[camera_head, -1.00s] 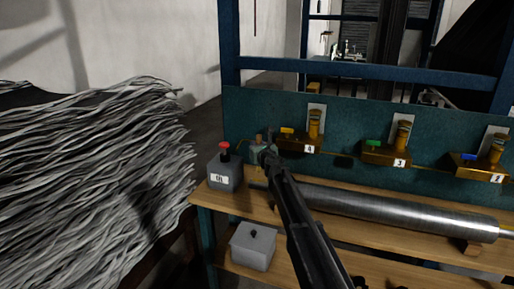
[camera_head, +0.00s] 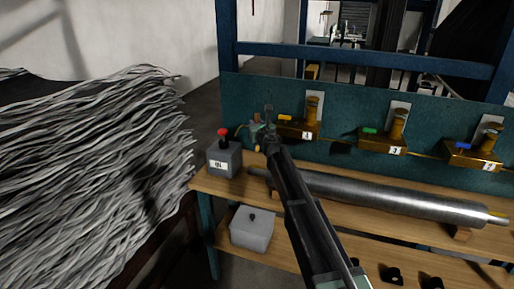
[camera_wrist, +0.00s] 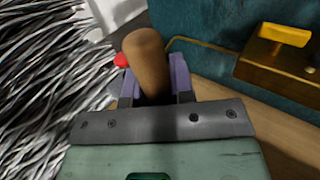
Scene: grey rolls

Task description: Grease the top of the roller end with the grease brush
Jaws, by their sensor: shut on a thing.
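My gripper (camera_head: 266,132) is at the far left end of the bench, above the bench top and close to the teal panel. In the wrist view my gripper (camera_wrist: 153,85) is shut on a brown rounded wooden handle (camera_wrist: 145,52), which looks like the grease brush. The bristle end is hidden. The steel roller (camera_head: 385,197) lies lengthwise on wooden supports on the bench.
A grey box with a red button (camera_head: 224,158) stands left of my gripper. Numbered brass units (camera_head: 383,142) line the teal panel (camera_head: 345,105) behind the roller. A lidded grey box (camera_head: 252,229) sits on the lower shelf. Grey strands (camera_head: 90,170) are piled at left.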

